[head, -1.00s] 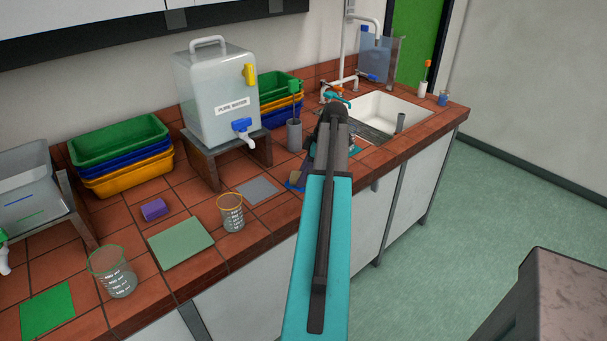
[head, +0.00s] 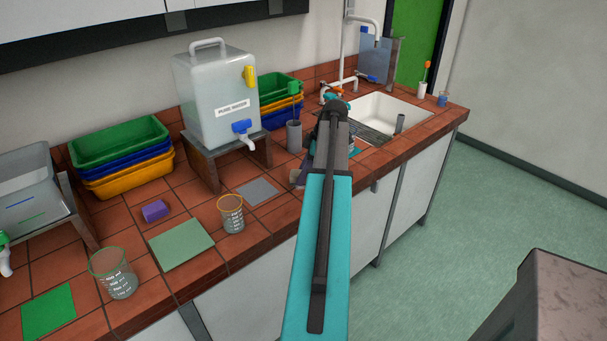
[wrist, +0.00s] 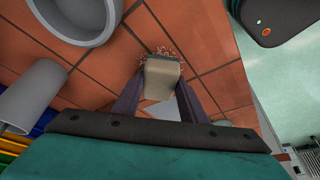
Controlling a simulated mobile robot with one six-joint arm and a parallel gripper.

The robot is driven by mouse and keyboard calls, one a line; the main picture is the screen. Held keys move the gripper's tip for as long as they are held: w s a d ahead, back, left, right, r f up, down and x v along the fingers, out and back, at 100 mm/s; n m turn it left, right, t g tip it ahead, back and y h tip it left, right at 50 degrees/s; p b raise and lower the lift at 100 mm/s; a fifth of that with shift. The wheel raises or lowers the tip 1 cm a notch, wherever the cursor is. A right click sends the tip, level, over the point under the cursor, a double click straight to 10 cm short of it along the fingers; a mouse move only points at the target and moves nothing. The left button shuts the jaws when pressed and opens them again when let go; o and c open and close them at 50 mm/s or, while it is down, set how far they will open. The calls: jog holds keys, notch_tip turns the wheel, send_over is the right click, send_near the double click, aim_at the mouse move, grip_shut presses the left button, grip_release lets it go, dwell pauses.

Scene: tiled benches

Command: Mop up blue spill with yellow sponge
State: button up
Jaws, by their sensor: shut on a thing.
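In the wrist view my gripper (wrist: 160,92) is shut on a pale yellowish-beige sponge (wrist: 162,80) with a greyish far edge. The sponge is between the two dark fingers, low over or touching the red-brown tiles; I cannot tell which. Small pale pinkish specks show on the tiles around its far edge. No clear blue spill shows in either view now; the area under the sponge is hidden. In the head view my arm hides most of the gripper, left of the sink, near the bench's front edge.
A grey cylinder (head: 294,136) stands close behind the gripper; it also shows in the wrist view (wrist: 32,95). The sink (head: 388,112) lies to the right. The water tank (head: 215,95), a beaker (head: 231,214) and a grey mat (head: 257,192) are to the left.

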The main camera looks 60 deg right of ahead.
jog(key=shift+r+p, duration=1.3)
jog(key=shift+r, duration=1.55)
